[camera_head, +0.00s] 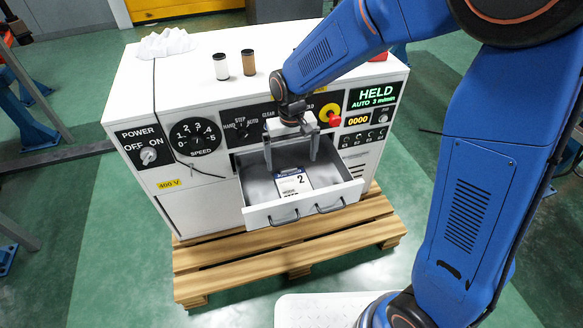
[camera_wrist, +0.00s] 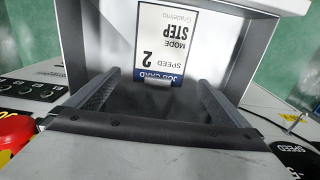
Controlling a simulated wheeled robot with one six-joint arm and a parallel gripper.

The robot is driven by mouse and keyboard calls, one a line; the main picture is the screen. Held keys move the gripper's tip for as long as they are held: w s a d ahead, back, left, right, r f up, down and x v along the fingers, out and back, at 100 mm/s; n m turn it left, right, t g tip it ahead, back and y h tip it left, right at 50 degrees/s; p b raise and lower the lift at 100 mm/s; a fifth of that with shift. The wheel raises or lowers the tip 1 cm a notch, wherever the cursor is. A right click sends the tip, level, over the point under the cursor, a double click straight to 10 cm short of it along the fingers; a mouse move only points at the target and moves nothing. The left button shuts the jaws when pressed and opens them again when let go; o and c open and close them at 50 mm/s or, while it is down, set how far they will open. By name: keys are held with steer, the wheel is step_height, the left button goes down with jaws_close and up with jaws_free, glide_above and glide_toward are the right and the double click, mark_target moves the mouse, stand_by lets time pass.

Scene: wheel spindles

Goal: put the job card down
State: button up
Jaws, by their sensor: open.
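The job card (camera_head: 292,182) is white with a dark blue header and a large 2. It lies in the open grey drawer (camera_head: 258,190) of the white machine. In the wrist view the card (camera_wrist: 166,45) reads JOB CARD, SPEED 2, MODE STEP, and lies flat on the drawer floor. My gripper (camera_head: 292,164) is over the drawer, pointing down, with its fingers apart. In the wrist view its two fingers (camera_wrist: 152,98) stand wide on either side, with the card beyond them and nothing visibly held.
The machine's panel has a power switch (camera_head: 148,155), a speed dial (camera_head: 196,137), a red stop button (camera_head: 333,118) and a green HELD display (camera_head: 374,96). Two small cylinders (camera_head: 221,67) and crumpled white material (camera_head: 167,44) are on top. A wooden pallet (camera_head: 290,262) is underneath.

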steer(key=s+d+r+m+t, duration=0.1)
steer(key=s+d+r, duration=0.3)
steer(key=d+r, duration=0.4)
steer(key=s+d+r+t, duration=0.1)
steer(key=s+d+r, duration=0.3)
steer(key=d+r, duration=0.35)
steer(key=s+d+r+m+t, duration=0.1)
steer(key=s+d+m+t, duration=0.1)
steer(key=s+d, duration=1)
steer(key=s, duration=0.3)
steer(key=shift+s+d+r+t, duration=0.15)
steer(key=shift+s+r+t, duration=0.1)
steer(key=shift+t, duration=0.15)
